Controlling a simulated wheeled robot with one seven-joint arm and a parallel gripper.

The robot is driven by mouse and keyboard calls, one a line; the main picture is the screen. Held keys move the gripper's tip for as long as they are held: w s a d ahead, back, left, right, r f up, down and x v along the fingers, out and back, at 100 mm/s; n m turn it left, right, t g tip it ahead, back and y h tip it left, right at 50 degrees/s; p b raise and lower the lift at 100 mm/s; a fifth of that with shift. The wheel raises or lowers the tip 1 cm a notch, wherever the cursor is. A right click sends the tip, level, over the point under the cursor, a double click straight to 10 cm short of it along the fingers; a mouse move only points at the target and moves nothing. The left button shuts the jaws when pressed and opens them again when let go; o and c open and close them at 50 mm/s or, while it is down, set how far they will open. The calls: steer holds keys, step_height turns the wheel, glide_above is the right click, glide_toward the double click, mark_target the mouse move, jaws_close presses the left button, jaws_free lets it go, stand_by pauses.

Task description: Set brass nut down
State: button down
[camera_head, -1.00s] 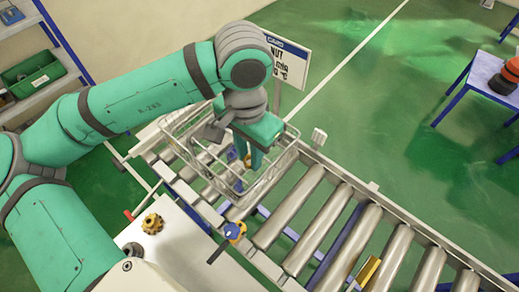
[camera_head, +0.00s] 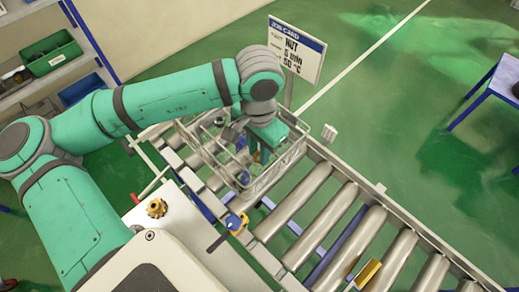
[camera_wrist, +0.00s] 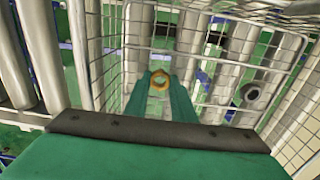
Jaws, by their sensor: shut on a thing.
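The brass nut (camera_wrist: 160,79) is a small gold ring held between the two green fingertips of my gripper (camera_wrist: 159,84) in the wrist view. In the head view my gripper (camera_head: 261,156) points down inside the wire basket (camera_head: 241,185). There the nut is mostly hidden by the fingers and the basket wires. The basket stands on the roller conveyor and also shows around the fingers in the wrist view (camera_wrist: 290,60). I cannot tell whether the nut touches the basket floor.
A grey ring-shaped part (camera_wrist: 251,92) lies in the basket, right of my fingers. A blue and yellow valve (camera_head: 236,223) sits at the conveyor's near side. A sign reading NUT (camera_head: 296,50) stands behind the basket. Bare rollers (camera_head: 340,225) run to the right.

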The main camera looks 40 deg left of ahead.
mark_target(258, 155)
steer(key=shift+f, duration=0.1)
steer(key=c, duration=1.5)
jaws_free()
steer(key=shift+a, duration=0.1)
step_height(258, 155, up, 12)
steer(key=shift+r, duration=0.15)
steer(key=shift+w, duration=0.1)
